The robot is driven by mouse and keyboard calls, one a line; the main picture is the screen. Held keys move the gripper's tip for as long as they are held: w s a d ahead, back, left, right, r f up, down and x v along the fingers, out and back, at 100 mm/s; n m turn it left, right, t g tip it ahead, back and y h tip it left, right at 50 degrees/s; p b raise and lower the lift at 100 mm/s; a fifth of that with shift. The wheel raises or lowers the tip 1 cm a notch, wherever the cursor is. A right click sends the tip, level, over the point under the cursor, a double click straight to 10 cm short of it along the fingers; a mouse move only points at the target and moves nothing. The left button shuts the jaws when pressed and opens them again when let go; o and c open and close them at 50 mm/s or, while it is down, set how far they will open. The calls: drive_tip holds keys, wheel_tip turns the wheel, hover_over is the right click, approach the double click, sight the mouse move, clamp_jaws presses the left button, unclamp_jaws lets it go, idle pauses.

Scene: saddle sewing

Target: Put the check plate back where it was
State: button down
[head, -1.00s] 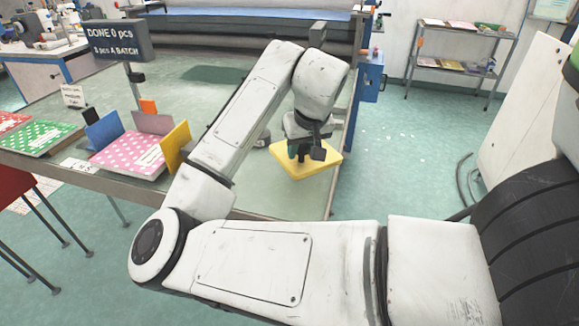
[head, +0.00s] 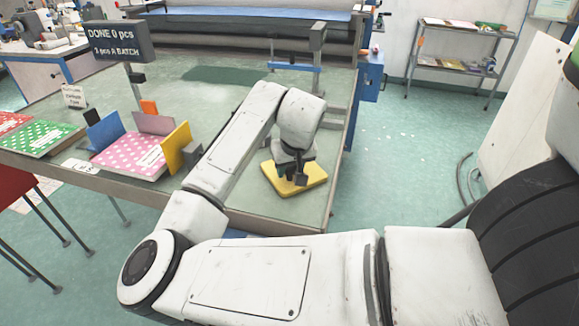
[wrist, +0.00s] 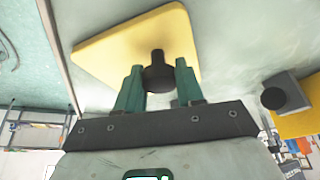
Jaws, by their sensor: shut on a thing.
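The check plate is a flat yellow square (head: 313,184) with a dark knob, over the right part of the table near its front edge. In the wrist view the yellow plate (wrist: 105,50) fills the upper middle and its dark knob (wrist: 158,77) stands between my green fingers. My gripper (head: 293,172) is above the plate in the head view, partly hiding it. In the wrist view my gripper (wrist: 160,85) is closed around the knob. I cannot tell whether the plate touches the table or hangs just above it.
A rack with a blue panel (head: 104,130), a yellow panel (head: 177,147) and a pink dotted piece (head: 130,155) stands left of my arm. A grey block (head: 192,155) is beside it. A blue-and-grey frame (head: 292,67) stands farther back. The green table (head: 235,95) is clear between.

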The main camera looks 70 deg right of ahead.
drive_tip(key=c, duration=0.7)
unclamp_jaws()
drive_tip(key=v, duration=1.2)
drive_tip(key=shift+r, duration=0.15)
